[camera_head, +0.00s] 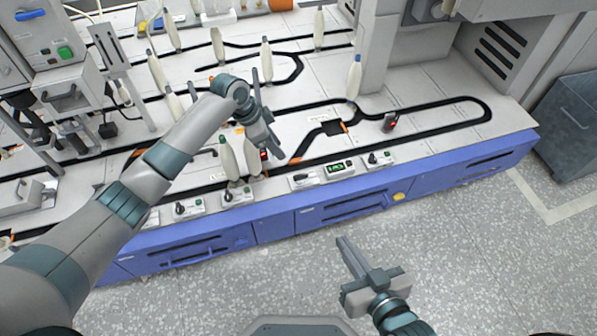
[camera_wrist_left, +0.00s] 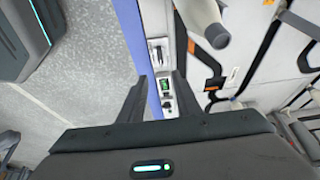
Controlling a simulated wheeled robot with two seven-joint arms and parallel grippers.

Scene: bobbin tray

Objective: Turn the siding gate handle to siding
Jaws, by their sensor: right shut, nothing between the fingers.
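Several small white control boxes line the bench's front edge. My left gripper (camera_head: 267,152) is open and empty, pointing down above the bench behind these boxes. In the left wrist view, boxes with a green display (camera_wrist_left: 164,86) show between its spread fingers, farther off. My right gripper (camera_head: 352,262) is shut and empty, in front of the bench.
White bobbins, one of them at the front (camera_head: 228,158), stand close left of my left gripper. Black track loops across the white bench top (camera_head: 425,85). A small dark block with a red light (camera_head: 389,122) stands on the track at right. Open floor lies in front.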

